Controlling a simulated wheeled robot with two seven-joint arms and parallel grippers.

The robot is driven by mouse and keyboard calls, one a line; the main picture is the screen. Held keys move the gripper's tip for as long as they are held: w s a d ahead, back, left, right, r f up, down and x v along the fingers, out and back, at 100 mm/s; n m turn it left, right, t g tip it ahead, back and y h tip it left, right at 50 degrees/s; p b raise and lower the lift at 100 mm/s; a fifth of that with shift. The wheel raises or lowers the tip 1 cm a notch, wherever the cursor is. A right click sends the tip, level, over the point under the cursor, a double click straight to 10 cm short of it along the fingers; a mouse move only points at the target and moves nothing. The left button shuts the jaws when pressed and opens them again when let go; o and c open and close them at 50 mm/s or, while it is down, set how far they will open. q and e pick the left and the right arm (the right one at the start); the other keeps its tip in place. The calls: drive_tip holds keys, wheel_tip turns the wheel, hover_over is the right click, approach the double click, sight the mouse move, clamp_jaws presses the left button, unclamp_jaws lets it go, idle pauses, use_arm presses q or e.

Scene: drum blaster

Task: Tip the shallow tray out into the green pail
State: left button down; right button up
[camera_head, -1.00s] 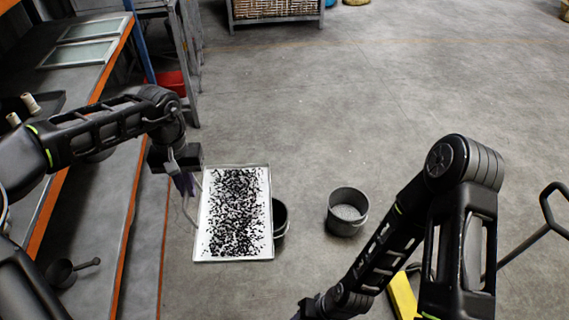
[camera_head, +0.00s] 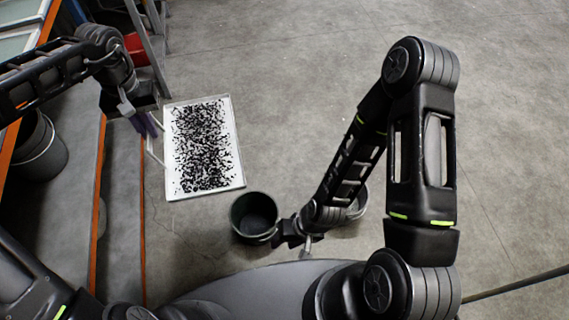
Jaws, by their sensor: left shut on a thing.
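The shallow tray (camera_head: 238,178) is white and rectangular, with many small black bits spread over its floor. It looks about level, left of and beyond the green pail. My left gripper (camera_head: 150,125) is shut on the tray's left side, at its handle. The green pail (camera_head: 238,214) is dark, round and open-topped, and stands on the floor; its inside looks dark. My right gripper (camera_head: 297,234) is beside the pail's right rim. Its fingers are small and dark here, so whether they are open or touch the rim is unclear.
A second, grey pail (camera_head: 358,212) stands partly hidden behind my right forearm. A dark bucket (camera_head: 42,155) sits on the shelving at the left. Orange-edged shelves (camera_head: 97,190) run along the left. A red bin (camera_head: 136,48) is at the back. The floor (camera_head: 300,100) beyond the pails is clear.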

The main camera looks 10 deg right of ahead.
sight(203, 127)
use_arm(q)
drive_tip(key=shift+w+d+r, duration=0.1)
drive_tip(key=shift+w, duration=0.25)
use_arm(e)
drive_tip(key=shift+w, duration=0.3)
